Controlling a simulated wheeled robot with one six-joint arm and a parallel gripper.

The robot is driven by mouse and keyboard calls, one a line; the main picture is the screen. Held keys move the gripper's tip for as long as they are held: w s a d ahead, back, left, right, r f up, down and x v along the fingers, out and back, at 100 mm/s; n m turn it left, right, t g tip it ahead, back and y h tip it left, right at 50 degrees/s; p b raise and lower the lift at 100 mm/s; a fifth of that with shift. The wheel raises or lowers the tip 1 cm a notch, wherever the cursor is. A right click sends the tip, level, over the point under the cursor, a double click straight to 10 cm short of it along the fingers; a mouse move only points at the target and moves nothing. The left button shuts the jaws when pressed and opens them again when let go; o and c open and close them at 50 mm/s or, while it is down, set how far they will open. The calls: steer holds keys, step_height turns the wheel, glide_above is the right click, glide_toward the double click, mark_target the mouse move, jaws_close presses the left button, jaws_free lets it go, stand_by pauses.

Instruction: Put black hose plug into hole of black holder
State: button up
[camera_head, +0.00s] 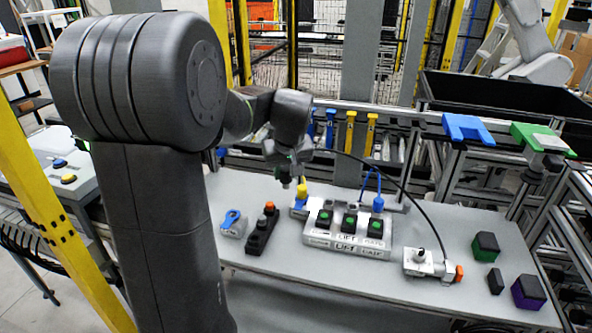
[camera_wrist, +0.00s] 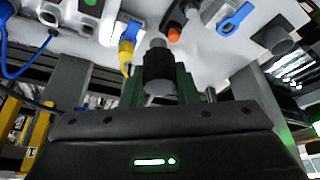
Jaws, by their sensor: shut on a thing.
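My gripper (camera_wrist: 157,85) is shut on the black hose plug (camera_wrist: 157,62), held between dark green fingers in the wrist view. In the head view my gripper (camera_head: 286,180) hangs above the back of the table, and the plug is too small to make out clearly. A long black block with an orange knob (camera_head: 262,232), perhaps the black holder, lies on the table to the lower left of my gripper. It also shows at the top of the wrist view (camera_wrist: 180,14). No hole in it can be made out. The plug appears apart from it.
A yellow plug (camera_head: 302,190) stands just right of my gripper. A grey box with green buttons (camera_head: 346,238) and a blue plug (camera_head: 378,203) are farther right. A thin black hose (camera_head: 400,186) arches to a metal fitting (camera_head: 428,264).

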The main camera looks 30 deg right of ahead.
steer(key=w+a+n+b, duration=0.1)
steer(key=w+a, duration=0.1)
steer(key=a, duration=0.7)
steer(key=b, duration=1)
glide_above(252, 233)
steer(key=s, duration=0.2)
steer(key=shift+y, duration=0.3)
steer(key=f, duration=1.3)
steer(key=shift+w+a+f, duration=0.1)
steer(key=shift+w+f, duration=0.1)
steer(key=shift+f, duration=0.05)
steer(key=shift+f+b, duration=1.2)
steer(key=shift+f, duration=0.3)
steer(key=o, duration=1)
steer(key=shift+r, duration=0.2)
